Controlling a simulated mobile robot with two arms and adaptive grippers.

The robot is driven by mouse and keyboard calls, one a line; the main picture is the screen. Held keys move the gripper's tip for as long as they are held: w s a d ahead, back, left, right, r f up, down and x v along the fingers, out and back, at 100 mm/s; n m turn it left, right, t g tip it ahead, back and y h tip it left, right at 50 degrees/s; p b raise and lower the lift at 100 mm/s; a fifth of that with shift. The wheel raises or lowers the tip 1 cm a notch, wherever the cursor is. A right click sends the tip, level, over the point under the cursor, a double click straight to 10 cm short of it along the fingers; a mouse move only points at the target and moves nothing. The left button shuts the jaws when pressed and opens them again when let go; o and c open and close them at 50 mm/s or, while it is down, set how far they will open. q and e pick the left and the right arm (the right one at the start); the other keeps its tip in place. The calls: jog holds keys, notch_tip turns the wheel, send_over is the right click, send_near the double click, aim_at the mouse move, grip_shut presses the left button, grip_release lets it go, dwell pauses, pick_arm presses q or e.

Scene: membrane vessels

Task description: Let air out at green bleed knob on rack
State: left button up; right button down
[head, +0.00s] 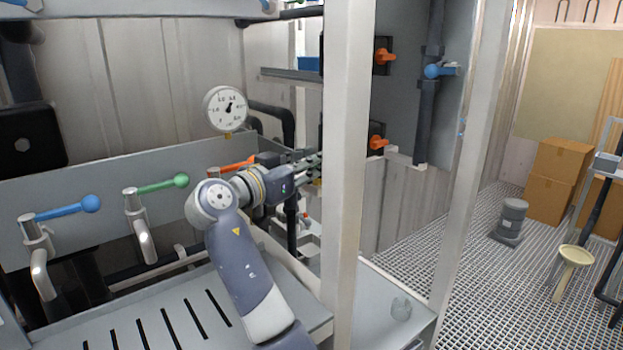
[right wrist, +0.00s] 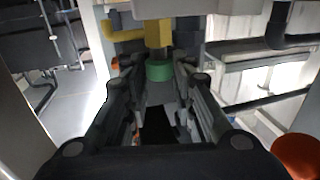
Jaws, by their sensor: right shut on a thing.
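The green bleed knob (right wrist: 159,73) shows in the right wrist view as a small round green piece under a yellow fitting (right wrist: 158,35). My right gripper (right wrist: 157,68) has its two fingers on either side of the knob and is shut on it near the fingertips. In the head view my right gripper (head: 314,166) reaches to the white post, close to the rack's valves. There the knob cannot be made out, and the post hides what lies beyond the fingertips. My left gripper is not in view.
A white upright post (head: 347,150) stands right beside my right gripper. A pressure gauge (head: 226,108) is above my arm. A blue lever (head: 70,207), a green lever (head: 160,186) and an orange lever (head: 237,163) line the panel. Cardboard boxes (head: 561,165) stand at the right.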

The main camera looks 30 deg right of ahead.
jog(key=shift+r+g, duration=0.1)
jog(key=shift+g, duration=0.2)
jog(key=c, duration=1.3)
grip_release()
jog(key=shift+a, duration=0.1)
notch_tip(320, 180, up, 10)
jog(key=shift+f, duration=0.1)
